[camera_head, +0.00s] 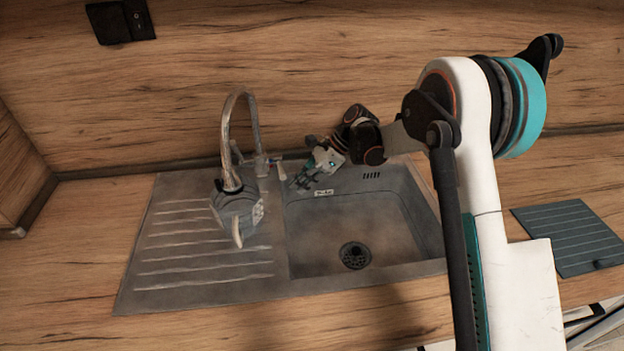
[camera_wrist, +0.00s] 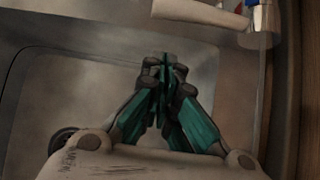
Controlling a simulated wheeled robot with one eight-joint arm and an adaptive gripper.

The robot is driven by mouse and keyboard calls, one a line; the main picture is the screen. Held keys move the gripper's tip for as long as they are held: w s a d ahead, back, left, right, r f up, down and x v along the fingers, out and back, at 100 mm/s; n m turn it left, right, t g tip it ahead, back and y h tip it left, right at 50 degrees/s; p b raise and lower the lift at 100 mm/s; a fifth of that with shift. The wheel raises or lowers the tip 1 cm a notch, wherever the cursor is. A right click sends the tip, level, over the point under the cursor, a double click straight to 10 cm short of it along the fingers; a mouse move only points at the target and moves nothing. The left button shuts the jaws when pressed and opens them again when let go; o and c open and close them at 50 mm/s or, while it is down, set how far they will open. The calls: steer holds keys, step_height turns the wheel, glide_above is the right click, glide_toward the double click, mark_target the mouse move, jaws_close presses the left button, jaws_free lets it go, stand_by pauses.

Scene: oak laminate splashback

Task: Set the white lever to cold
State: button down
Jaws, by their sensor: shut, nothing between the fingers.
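The white lever (camera_head: 282,172) sticks out from the right side of the tap's base, at the back edge of the sink. In the wrist view the white lever (camera_wrist: 203,13) lies across the top, beyond the fingertips, with a red and blue mark (camera_wrist: 252,3) by its right end. My gripper (camera_head: 298,189) is shut and empty, pointing down over the back left of the basin, just right of and in front of the lever. In the wrist view my gripper (camera_wrist: 163,60) shows its teal fingers together, apart from the lever. The tap (camera_head: 229,130) has a tall curved spout.
The sink basin (camera_head: 325,235) is empty, with a drain (camera_head: 355,255) in its floor. A grey and white object (camera_head: 238,215) is under the spout, over the ribbed drainboard (camera_head: 190,240). A grey ribbed mat (camera_head: 570,237) lies on the right. The wooden splashback (camera_head: 190,110) stands close behind the tap.

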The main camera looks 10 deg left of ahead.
mark_target(282, 168)
steer(key=r, duration=0.1)
steer(key=a+r, duration=0.1)
steer(key=r, duration=0.1)
steer(key=shift+s+a, duration=0.2)
steer(key=shift+r, duration=0.7)
stand_by(0.6)
steer(key=shift+w+a+r+p, duration=0.1)
steer(key=shift+w+r+p, duration=0.35)
steer(key=shift+r, duration=0.25)
steer(key=shift+w+a+r+p, duration=0.15)
steer(key=shift+w+r+p, duration=0.15)
steer(key=shift+r+p, duration=0.35)
steer(key=shift+w+a+r+p, duration=0.1)
steer(key=shift+w+r+p, duration=0.3)
steer(key=shift+r, duration=0.4)
